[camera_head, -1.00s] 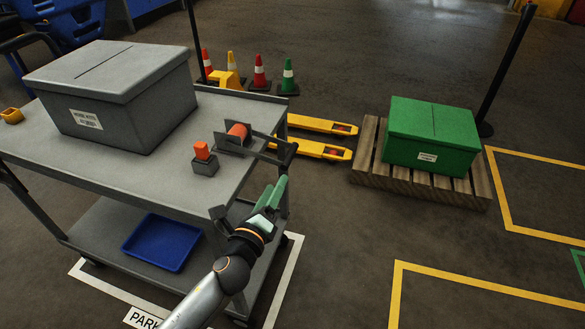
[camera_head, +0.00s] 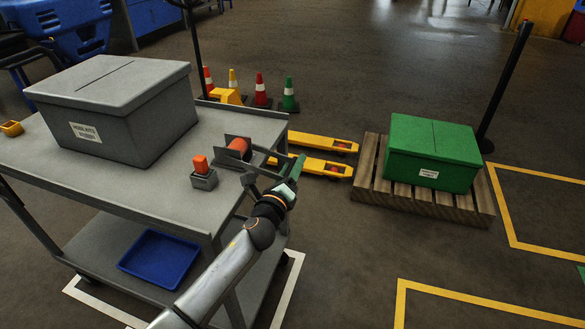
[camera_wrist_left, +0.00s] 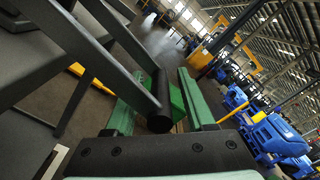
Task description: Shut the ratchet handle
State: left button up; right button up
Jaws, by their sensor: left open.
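The ratchet (camera_head: 238,149) is an orange drum in a grey bracket at the right side of the grey cart's top. Its handle's two dark arms (camera_head: 262,152) reach out to the right, past the cart's edge. In the left wrist view the handle's black round grip bar (camera_wrist_left: 160,103) lies between the green fingers of my left gripper (camera_wrist_left: 160,95). The fingers are apart, and I cannot tell whether either touches the bar. In the head view my left gripper (camera_head: 293,170) is at the handle's outer end and partly hides it. My right gripper is not in view.
A small grey block with an orange top (camera_head: 203,175) stands near the ratchet. A large grey box (camera_head: 120,110) fills the cart's left part. Yellow forks (camera_head: 310,165), cones (camera_head: 260,92) and a green box (camera_head: 433,150) on a pallet lie beyond. Floor at right is open.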

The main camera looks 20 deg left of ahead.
pick_arm(q)
jog(key=shift+w, duration=0.15)
grip_shut()
dwell(0.4)
jog(key=shift+r, duration=0.1)
dwell(0.9)
